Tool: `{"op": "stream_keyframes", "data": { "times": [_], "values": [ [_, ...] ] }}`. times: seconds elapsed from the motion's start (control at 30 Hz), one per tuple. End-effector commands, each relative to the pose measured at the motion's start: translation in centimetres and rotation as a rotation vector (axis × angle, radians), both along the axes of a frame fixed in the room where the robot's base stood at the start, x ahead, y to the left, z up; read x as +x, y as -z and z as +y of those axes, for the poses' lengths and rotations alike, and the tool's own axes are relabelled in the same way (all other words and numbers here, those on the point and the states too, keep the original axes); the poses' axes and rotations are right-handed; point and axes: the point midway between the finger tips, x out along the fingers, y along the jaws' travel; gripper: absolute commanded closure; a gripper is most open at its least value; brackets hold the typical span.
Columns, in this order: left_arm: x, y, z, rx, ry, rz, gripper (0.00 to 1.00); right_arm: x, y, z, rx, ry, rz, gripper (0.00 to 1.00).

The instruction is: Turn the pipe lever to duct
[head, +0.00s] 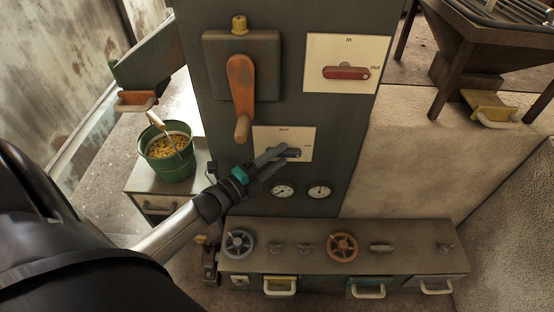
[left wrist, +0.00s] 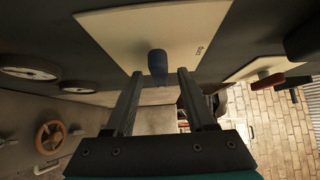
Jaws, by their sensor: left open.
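The pipe lever is a dark blue-grey handle (head: 292,153) on the lower white plate (head: 268,134) of the tall grey cabinet. It lies about level, its end toward the right. The plate has small labels at its top and right, too small to read surely. My left gripper (head: 280,155) is open at the lever. In the left wrist view the blue lever end (left wrist: 158,64) shows between and just beyond the fingertips of the gripper (left wrist: 160,76), with a gap on each side. The fingers partly hide the lever in the head view. My right gripper is not in view.
Above are an orange crank (head: 241,90) and a red lever (head: 346,73) on an "in"/"out" plate. Two gauges (head: 283,191) sit below the plate. A low bench (head: 350,262) with handwheels stands beneath. A green bucket (head: 170,165) stands left.

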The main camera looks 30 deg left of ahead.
Motion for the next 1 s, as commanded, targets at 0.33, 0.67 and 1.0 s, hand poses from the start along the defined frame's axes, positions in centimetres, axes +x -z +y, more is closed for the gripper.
{"op": "stream_keyframes", "data": {
  "times": [0.33, 0.67, 1.0],
  "values": [
    [0.17, 0.0, -0.02, 0.0, 0.0, 0.001, 0.49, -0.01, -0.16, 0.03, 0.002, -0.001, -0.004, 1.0],
    [0.15, 0.0, -0.02, 0.0, 0.0, 0.001, 0.87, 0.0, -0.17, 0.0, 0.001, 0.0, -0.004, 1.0],
    [0.15, 0.0, -0.03, 0.0, 0.0, 0.0, 1.0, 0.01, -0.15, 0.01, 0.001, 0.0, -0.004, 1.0]
  ]
}}
